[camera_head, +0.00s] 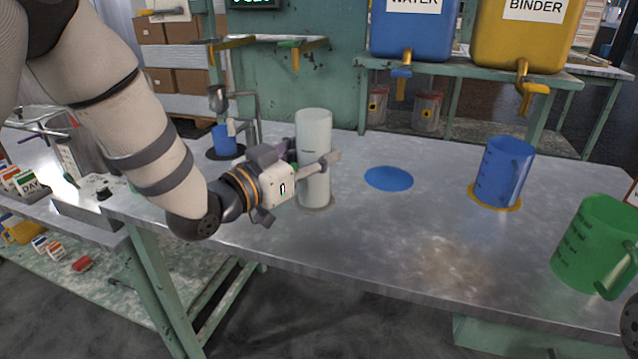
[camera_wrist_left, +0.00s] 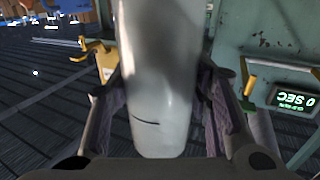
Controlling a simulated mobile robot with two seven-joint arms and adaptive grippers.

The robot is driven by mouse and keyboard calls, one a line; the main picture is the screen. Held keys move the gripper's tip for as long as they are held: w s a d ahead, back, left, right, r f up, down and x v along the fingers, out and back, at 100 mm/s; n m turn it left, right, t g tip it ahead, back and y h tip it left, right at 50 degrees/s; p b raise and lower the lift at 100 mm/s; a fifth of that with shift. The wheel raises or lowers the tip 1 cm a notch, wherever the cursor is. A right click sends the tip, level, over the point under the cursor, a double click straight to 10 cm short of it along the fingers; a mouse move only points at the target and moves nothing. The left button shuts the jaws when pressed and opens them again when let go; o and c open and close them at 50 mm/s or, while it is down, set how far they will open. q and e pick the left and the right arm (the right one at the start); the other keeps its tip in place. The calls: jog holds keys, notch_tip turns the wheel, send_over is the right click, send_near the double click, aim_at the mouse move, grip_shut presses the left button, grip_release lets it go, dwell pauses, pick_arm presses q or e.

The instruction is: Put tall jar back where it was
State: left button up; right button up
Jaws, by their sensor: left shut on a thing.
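The tall jar (camera_head: 314,135) is a white cylinder standing upright at the middle of the metal table, over a dull round mark (camera_head: 318,208). My left gripper (camera_head: 318,165) reaches in from the left and is shut around the jar's middle. In the left wrist view the jar (camera_wrist_left: 160,80) fills the centre between the two fingers, which press on its sides. Whether its base touches the table is hard to tell.
A blue disc mark (camera_head: 389,179) lies bare right of the jar. A blue jug (camera_head: 503,172) stands on a yellow ring, and a green jug (camera_head: 594,243) stands at the right. A small blue cup (camera_head: 224,139) is behind my left arm. Blue and yellow dispensers (camera_head: 412,30) stand behind the table.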

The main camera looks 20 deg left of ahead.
aim_at(316, 177)
pick_arm(q)
jog(key=shift+w+a+f, duration=0.15)
jog(key=shift+w+f, duration=0.7)
jog(key=shift+f, duration=0.3)
jog(key=shift+w+f+b, duration=0.2)
jog(key=shift+f+b, duration=0.05)
jog(key=shift+f, duration=0.65)
jog(key=shift+w+f+b, duration=0.15)
jog(key=shift+f+b, duration=0.1)
jog(key=shift+f, duration=0.6)
pick_arm(e)
jog(key=shift+s+f+g, duration=0.3)
jog(key=shift+s+f, duration=0.5)
pick_arm(q)
jog(key=shift+f, duration=0.2)
jog(key=o, duration=1.3)
